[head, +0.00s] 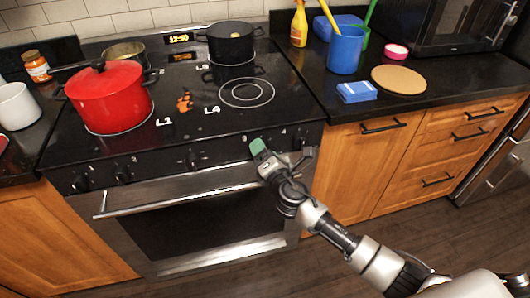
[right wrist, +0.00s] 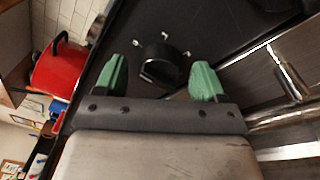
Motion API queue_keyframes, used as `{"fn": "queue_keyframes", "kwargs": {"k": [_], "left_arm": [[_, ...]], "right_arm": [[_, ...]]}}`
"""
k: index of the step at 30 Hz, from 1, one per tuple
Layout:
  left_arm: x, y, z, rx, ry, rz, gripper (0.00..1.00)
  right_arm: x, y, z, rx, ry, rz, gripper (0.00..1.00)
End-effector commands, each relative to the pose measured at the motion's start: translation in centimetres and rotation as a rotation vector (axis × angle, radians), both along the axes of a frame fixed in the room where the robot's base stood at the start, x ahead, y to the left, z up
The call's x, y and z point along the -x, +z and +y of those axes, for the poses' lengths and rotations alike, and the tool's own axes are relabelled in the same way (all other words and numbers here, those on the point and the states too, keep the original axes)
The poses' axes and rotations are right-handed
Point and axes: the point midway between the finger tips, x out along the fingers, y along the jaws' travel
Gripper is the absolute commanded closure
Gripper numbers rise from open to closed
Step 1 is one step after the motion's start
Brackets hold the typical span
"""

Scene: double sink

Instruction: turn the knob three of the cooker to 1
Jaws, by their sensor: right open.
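The cooker (head: 170,150) has a black front panel with a row of knobs under its glass top. The label 3 shows on the panel in the head view, just left of my right gripper (head: 268,152), which covers the panel there. In the right wrist view a black round knob (right wrist: 160,66) with a raised grip bar lies between the two green fingertips of my right gripper (right wrist: 158,80). The gripper is open, with gaps on both sides of the knob. Small white marks surround the knob, too small to read. My left gripper is not in view.
An oven door handle (head: 180,188) runs below the panel and also shows in the right wrist view (right wrist: 290,82). A red pot (head: 108,97) and a black pot (head: 231,44) stand on the cooktop. Wooden cabinets (head: 352,165) lie right of the oven.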

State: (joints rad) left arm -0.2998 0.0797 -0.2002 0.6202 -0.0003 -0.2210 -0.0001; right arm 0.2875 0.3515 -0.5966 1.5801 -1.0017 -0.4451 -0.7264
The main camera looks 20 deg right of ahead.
Motion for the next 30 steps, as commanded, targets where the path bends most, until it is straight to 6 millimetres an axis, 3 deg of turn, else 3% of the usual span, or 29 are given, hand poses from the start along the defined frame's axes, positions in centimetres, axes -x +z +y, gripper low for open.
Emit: {"fn": "queue_keyframes", "kwargs": {"k": [4,13,23,30], "left_arm": [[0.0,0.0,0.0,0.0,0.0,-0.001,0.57],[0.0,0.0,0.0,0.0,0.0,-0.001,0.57],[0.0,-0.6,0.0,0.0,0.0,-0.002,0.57],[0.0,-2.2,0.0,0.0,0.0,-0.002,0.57]], "right_arm": [[0.0,0.0,0.0,-0.001,0.001,0.001,0.31],[0.1,0.0,0.0,-0.001,0.001,0.001,0.77],[0.1,-0.2,0.1,-0.049,0.001,0.001,0.79],[0.1,-0.5,0.1,-0.196,0.0,-0.001,0.79]]}}
